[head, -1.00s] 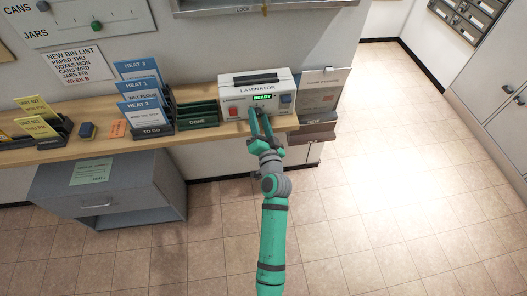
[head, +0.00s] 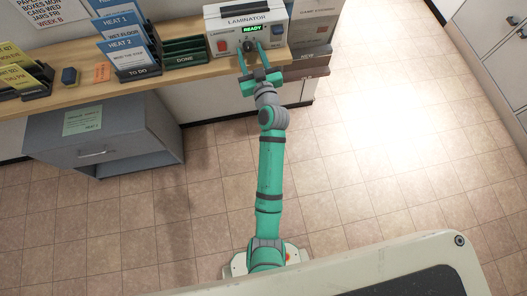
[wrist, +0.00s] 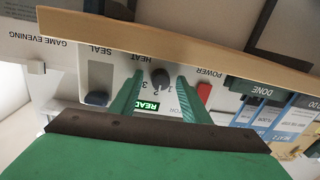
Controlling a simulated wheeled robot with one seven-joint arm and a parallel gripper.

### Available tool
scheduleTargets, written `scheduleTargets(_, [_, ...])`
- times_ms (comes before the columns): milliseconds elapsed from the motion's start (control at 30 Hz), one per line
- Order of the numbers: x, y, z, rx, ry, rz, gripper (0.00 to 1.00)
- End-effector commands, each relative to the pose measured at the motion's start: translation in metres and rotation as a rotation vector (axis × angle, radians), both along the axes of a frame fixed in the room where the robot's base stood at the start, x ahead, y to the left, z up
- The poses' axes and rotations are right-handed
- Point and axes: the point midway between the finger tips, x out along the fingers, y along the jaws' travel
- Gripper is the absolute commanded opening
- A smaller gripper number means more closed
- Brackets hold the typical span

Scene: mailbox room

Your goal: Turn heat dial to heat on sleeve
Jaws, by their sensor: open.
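The laminator (head: 213,27) sits on the wooden shelf with its green display reading READY. Its dark heat dial (head: 249,46) is on the front; the wrist view shows it upside down, marked HEAT with numbers (wrist: 160,77). My gripper (head: 250,49) is open, with one finger on each side of the dial in the picture; it also shows in the wrist view (wrist: 160,80). I cannot tell whether the fingers touch the dial, nor where it points. Blue-topped sleeves stand in the TO DO rack (head: 138,73); the front sleeve (head: 124,47) reads HEAT 2, one behind reads HEAT 1.
A red power switch (head: 223,44) and a blue seal lever (head: 277,31) flank the dial. A green DONE rack (head: 185,52) is left of the laminator, and a box marked game evening (head: 313,30) is right. The floor (head: 370,150) is clear.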

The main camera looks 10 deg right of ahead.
Motion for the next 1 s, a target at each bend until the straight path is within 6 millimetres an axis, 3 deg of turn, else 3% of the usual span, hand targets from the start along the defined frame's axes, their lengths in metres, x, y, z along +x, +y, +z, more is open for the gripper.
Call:
scheduleTargets(633, [-0.111, -0.009, -0.001, -0.003, 0.002, 0.0, 0.43])
scheduleTargets(1000, [-0.16, -0.004, -0.043, -0.001, 0.067, -0.051, 0.43])
